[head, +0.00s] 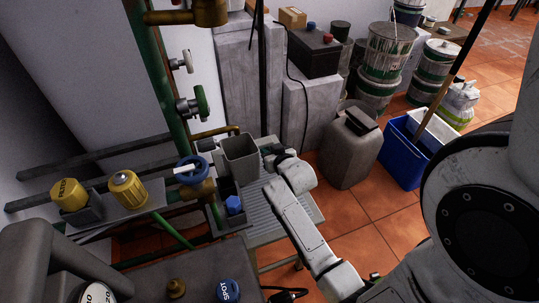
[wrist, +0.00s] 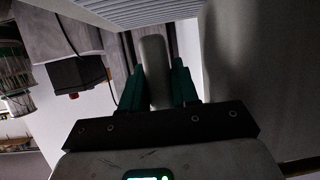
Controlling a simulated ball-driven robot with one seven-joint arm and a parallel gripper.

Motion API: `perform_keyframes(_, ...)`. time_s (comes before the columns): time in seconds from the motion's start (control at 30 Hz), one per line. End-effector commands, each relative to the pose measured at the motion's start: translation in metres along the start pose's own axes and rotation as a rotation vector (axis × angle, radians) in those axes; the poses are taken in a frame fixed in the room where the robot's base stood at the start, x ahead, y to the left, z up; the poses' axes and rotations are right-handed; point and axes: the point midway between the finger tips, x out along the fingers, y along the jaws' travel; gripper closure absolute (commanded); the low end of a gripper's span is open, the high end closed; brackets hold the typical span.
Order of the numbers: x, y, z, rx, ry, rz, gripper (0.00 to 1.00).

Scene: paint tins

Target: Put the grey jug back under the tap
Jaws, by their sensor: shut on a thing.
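The grey jug (head: 241,165) is an open square vessel in the middle of the head view, looking roughly upright over the grey slatted stand (head: 277,222). My gripper (head: 271,153) is at its right side. In the wrist view my gripper (wrist: 157,85) has its green-padded fingers shut on the jug's grey handle (wrist: 153,60); the jug's wall (wrist: 265,70) fills the right side. A brass tap spout (head: 215,133) ends just behind the jug's rim, close to it in the picture. The jug's underside is hidden, so I cannot tell whether it touches the stand.
A blue handwheel (head: 190,168) and a dark box with a blue item (head: 234,205) are close at the jug's left. Concrete blocks (head: 240,85) stand behind. A grey canister (head: 350,150) and a blue bin (head: 403,155) stand on the floor at right.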

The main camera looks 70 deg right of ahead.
Motion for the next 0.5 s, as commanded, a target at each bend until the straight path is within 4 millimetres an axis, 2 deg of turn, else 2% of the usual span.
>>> perform_keyframes(0.1,0.0048,0.0002,0.0113,0.0,0.002,0.0,1.0)
perform_keyframes(0.33,0.0051,-0.0004,0.0142,-0.001,-0.001,-0.001,1.0)
perform_keyframes(0.37,0.0051,-0.0004,0.0151,-0.001,-0.003,-0.001,0.69)
perform_keyframes(0.5,0.005,-0.0004,0.0147,-0.001,-0.002,-0.001,0.56)
